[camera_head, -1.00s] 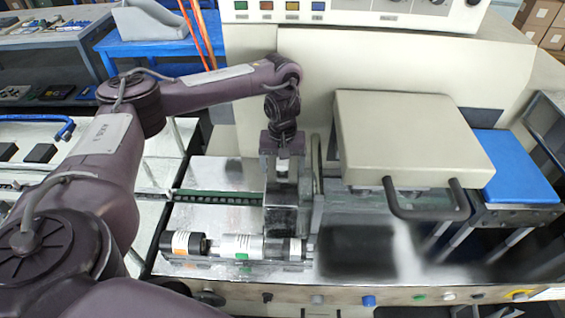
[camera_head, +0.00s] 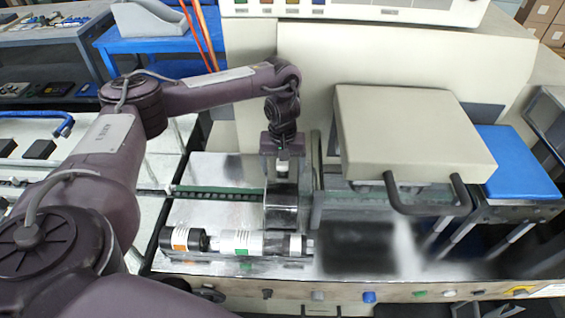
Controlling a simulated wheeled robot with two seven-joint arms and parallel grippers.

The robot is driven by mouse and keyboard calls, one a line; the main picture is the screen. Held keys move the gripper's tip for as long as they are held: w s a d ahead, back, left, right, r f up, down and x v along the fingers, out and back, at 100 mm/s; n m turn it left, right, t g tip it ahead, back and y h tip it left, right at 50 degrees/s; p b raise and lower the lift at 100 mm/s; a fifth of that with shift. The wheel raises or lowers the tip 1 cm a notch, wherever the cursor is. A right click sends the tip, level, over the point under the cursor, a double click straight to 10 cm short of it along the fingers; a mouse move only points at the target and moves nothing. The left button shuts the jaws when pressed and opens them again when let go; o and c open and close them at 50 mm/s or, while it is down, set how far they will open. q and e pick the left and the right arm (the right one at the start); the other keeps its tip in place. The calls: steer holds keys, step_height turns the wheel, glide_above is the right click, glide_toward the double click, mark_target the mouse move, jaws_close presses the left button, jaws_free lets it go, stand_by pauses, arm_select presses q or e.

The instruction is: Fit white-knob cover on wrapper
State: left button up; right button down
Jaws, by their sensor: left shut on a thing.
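My left gripper (camera_head: 283,167) points down over the middle of the wrapper and is shut on the white knob of the cover, its fingers largely hiding the knob. The cover (camera_head: 282,208) is a dark, shiny metal piece hanging below the fingers. It is above or against the wrapper's metal bed (camera_head: 200,214), just left of an upright grey plate (camera_head: 316,195). I cannot tell whether the cover rests fully in place. My right gripper is out of view.
A row of black and white rollers (camera_head: 240,243) lies along the front of the bed. A green belt channel (camera_head: 218,193) runs in from the left. A large beige hood (camera_head: 415,138) with a dark handle (camera_head: 425,205) stands to the right.

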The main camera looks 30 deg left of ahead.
arm_select(q)
steer(key=shift+f, duration=0.2)
steer(key=o, duration=1.6)
steer(key=shift+o, duration=1.2)
step_height(320, 180, up, 8)
steer(key=shift+f+p, duration=0.1)
steer(key=shift+p, duration=1)
